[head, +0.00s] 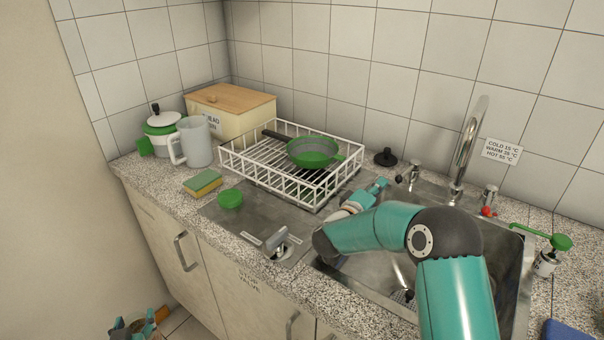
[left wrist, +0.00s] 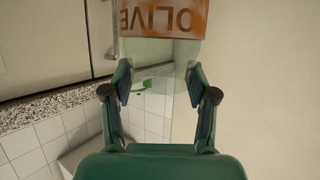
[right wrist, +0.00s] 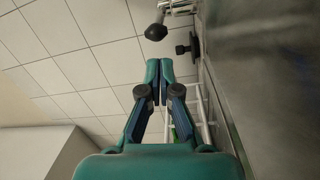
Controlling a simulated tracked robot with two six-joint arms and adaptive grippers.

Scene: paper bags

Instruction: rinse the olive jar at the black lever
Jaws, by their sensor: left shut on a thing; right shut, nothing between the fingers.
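The olive jar (left wrist: 158,52) is clear glass with an orange label reading OLIVE, upside down in the left wrist view. My left gripper (left wrist: 159,80) is shut on it. In the head view this gripper (head: 137,328) and part of the jar (head: 161,314) show at the bottom left, low in front of the cabinets. My right gripper (head: 377,186) is shut and empty, left of the tap. The black lever (head: 400,178) is on the tap's left valve, just right of its fingertips and apart from them. Its black knob (right wrist: 155,32) shows beyond the fingertips in the right wrist view.
A lever with a red knob (head: 487,211) is right of the spout (head: 468,140). My right arm crosses the sink (head: 515,290). A white rack (head: 262,184) with a green strainer (head: 313,152) stands left of it. A green soap pump (head: 546,258) is at the right.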

